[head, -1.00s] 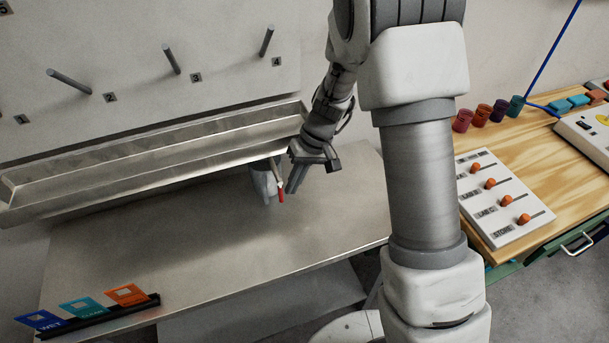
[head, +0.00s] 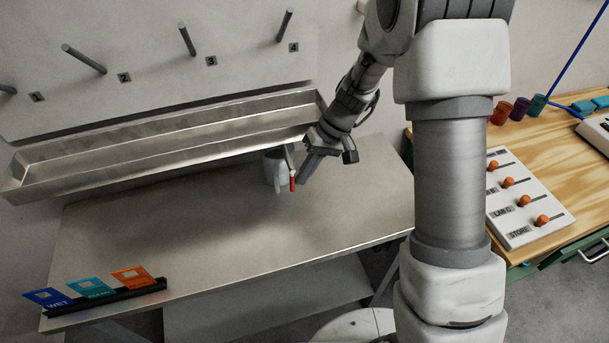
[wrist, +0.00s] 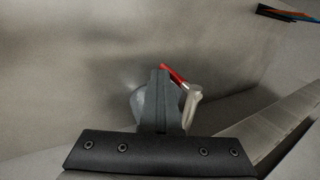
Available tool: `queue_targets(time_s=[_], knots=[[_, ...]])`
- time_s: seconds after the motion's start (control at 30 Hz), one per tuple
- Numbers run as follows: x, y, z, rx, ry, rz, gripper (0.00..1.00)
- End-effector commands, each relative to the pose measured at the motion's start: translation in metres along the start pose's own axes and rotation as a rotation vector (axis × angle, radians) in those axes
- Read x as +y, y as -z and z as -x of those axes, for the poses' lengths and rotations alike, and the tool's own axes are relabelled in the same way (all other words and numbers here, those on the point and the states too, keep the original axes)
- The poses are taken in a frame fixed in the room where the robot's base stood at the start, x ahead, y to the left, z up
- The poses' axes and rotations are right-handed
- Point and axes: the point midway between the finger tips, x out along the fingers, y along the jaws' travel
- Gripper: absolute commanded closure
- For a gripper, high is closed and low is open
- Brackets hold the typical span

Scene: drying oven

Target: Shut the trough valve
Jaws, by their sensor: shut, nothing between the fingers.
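The trough (head: 180,142) is a long metal channel below the pegged wall panel. Its valve has a red lever (head: 293,181) that hangs down near the trough's right end. The red lever also shows in the wrist view (wrist: 173,73), beside a pale valve body (wrist: 193,100). A grey-white jug (head: 274,170) stands on the metal bench under the valve. My gripper (head: 303,181) is shut and empty, just right of the red lever. In the wrist view the shut fingers (wrist: 160,85) partly cover the jug and sit very close to the lever; I cannot tell whether they touch.
The metal bench (head: 230,230) is mostly clear. A black holder with blue, teal and orange cards (head: 95,290) stands at its front left. A wooden table (head: 475,160) with a slider panel (head: 520,205) is at the right. Pegs (head: 187,38) stick out of the panel above.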

Motion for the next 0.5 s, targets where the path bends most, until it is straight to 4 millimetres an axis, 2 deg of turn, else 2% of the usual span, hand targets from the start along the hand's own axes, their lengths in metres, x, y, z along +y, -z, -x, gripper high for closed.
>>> queue_targets(time_s=[0.27,0.5], knots=[[0.001,0.001,-0.006,0.003,0.081,-0.001,1.0],[0.001,0.001,-0.015,0.004,0.254,-0.002,1.0]])
